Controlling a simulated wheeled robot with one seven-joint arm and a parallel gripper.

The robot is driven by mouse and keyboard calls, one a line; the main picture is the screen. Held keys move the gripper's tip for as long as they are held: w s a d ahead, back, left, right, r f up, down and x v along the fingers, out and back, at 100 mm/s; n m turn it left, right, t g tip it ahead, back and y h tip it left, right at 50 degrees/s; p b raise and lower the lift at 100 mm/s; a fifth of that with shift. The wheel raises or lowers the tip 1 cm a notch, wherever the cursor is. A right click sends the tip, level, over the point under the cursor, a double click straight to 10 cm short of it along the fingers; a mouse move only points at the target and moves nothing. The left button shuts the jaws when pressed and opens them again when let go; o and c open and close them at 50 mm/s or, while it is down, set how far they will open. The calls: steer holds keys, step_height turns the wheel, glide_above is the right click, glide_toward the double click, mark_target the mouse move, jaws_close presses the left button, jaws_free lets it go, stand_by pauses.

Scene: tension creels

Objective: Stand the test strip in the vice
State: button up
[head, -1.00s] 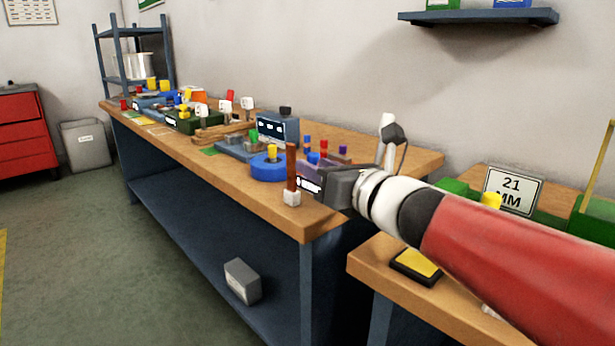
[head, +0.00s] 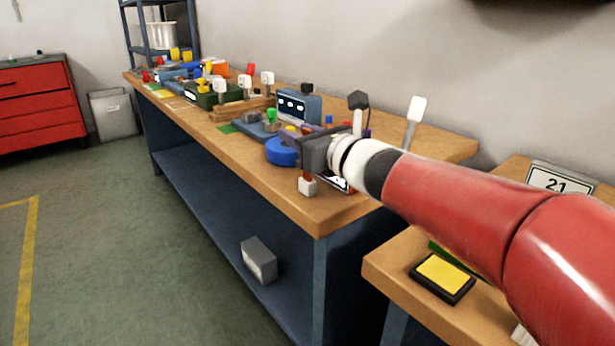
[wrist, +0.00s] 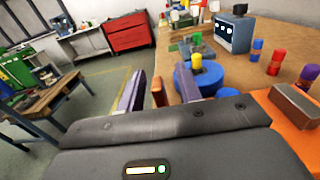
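A reddish-brown upright strip (head: 306,177) with a white block (head: 307,187) at its foot stands near the bench's front edge; I take it for the test strip. My gripper (head: 308,152) hides its upper part in the head view. In the wrist view the two purple fingers (wrist: 160,91) are apart, and the strip (wrist: 159,93) shows between them, nearer the left finger. I see no clear grip on it. A low blue-grey fixture (head: 255,129) with a green peg is farther along the bench; I cannot tell if it is the vice.
A blue disc (head: 281,152) sits just beyond the gripper, with a yellow knob (wrist: 196,61) above it. A blue box with a screen (head: 298,106) stands behind. Red, blue and purple pegs (wrist: 274,63) and an orange block (wrist: 290,118) are at the right in the wrist view.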

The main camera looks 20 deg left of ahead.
jaws_close()
stand_by(0.5)
